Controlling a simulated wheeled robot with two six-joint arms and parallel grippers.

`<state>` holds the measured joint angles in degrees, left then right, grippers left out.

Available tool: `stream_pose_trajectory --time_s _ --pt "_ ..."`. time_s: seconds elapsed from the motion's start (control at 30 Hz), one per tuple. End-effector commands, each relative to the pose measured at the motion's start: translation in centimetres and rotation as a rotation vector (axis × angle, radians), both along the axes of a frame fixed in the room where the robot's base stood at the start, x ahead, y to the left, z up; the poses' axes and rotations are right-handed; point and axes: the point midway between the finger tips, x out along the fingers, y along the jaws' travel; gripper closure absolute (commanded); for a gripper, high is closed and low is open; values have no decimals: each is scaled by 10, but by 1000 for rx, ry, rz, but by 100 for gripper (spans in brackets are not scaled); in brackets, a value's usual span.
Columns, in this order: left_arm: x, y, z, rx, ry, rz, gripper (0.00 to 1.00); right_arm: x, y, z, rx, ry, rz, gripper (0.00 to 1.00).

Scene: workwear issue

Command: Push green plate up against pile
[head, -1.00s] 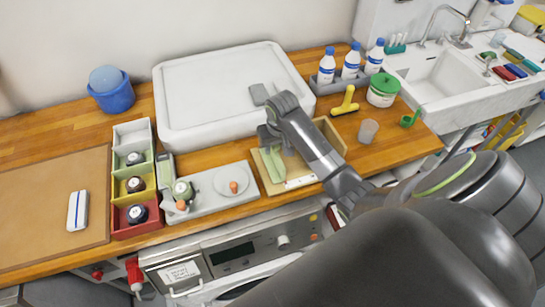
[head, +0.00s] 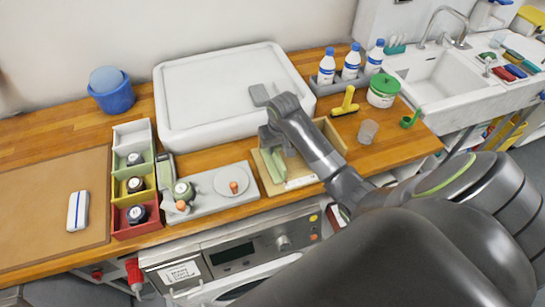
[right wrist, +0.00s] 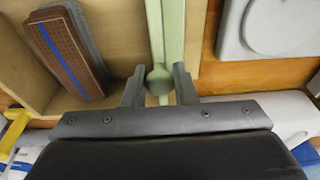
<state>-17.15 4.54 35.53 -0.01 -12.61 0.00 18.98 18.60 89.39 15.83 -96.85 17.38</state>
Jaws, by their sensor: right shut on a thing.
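A light green plate (right wrist: 171,35) stands in a shallow wooden tray (head: 270,184), with a second narrow green strip (right wrist: 154,25) right beside it in the right wrist view. In the head view the green pieces (head: 269,164) lie at the tray's left part, just below my right gripper (head: 273,147). In the right wrist view a round green knob (right wrist: 159,78) sits between the fingers of my right gripper (right wrist: 159,88), which is shut on it. Whether the green strips touch each other is hard to tell. My left gripper is not in view.
A brown pad with a blue stripe (right wrist: 65,50) and a grey pad lie in the neighbouring compartment. A grey tray with a round plate (head: 230,182) stands left of the wooden tray. A large white lidded box (head: 220,85) is behind; a yellow scraper (head: 346,104) and clear cup (head: 368,131) are right.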

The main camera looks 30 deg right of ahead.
Motion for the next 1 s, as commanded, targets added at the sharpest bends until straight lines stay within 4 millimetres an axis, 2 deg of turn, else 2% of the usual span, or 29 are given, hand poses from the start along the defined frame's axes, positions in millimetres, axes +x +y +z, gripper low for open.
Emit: stream_pose_trajectory --time_s 0.7,1.0 --pt "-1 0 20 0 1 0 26 -12 -51 1 -5 1 -1 86" --pt "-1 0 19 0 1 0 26 -17 -72 0 -4 1 -2 86"
